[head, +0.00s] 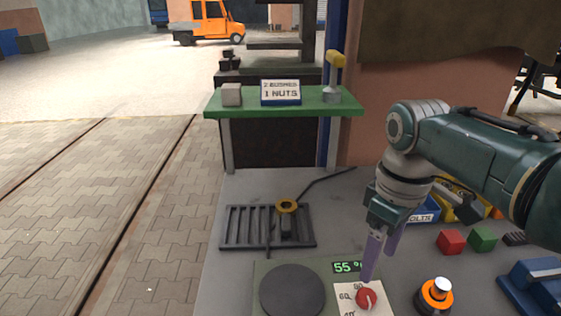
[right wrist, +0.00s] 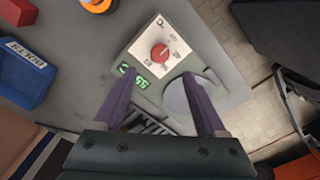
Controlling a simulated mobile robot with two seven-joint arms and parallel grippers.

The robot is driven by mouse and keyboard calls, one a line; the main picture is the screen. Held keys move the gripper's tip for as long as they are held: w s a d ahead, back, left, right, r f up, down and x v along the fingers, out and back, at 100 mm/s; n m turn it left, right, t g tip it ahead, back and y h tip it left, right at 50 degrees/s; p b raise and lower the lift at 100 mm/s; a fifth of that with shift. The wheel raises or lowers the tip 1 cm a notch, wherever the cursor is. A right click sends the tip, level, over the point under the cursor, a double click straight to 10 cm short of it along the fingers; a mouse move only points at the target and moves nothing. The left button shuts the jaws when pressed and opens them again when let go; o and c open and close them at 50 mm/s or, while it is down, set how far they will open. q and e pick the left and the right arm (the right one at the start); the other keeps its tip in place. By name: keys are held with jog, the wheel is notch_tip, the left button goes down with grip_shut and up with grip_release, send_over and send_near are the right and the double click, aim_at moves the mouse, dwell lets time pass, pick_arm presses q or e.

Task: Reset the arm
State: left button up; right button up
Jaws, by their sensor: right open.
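My right gripper (head: 381,262) comes in from the right in the head view, its purple fingers pointing down just above a red knob (head: 366,298). In the right wrist view the fingers of the right gripper (right wrist: 160,95) are apart with nothing between them, and the red knob (right wrist: 160,53) shows beyond them on a white dial plate (right wrist: 178,40). The fingers look clear of the knob. A green display (head: 347,267) beside the dial reads about 55. A round dark plate (head: 292,290) lies left of the dial. My left gripper is not seen.
An orange-and-black round item (head: 435,294) stands right of the dial. Red (head: 451,241) and green (head: 482,239) blocks and a blue bin (head: 423,210) lie further right. A green shelf (head: 205,108) stands at the back.

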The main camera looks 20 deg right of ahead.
jog(key=s+a+f+m+t, duration=0.1)
jog(key=s+f+t, duration=0.1)
jog(key=s, duration=0.7)
jog(key=s+a+r+m+t, duration=0.15)
jog(key=s+a+r, duration=0.35)
jog(key=s+r, duration=0.5)
jog(key=w+r+p+v, duration=0.1)
jog(key=w+p+v, duration=0.1)
jog(key=p+v, duration=1)
jog(key=w+p+v, duration=0.3)
jog(key=p+v, duration=0.9)
jog(key=p, duration=0.2)
jog(key=shift+w+a+r+m, duration=0.15)
jog(key=shift+r+m, duration=0.2)
jog(key=shift+r, duration=0.25)
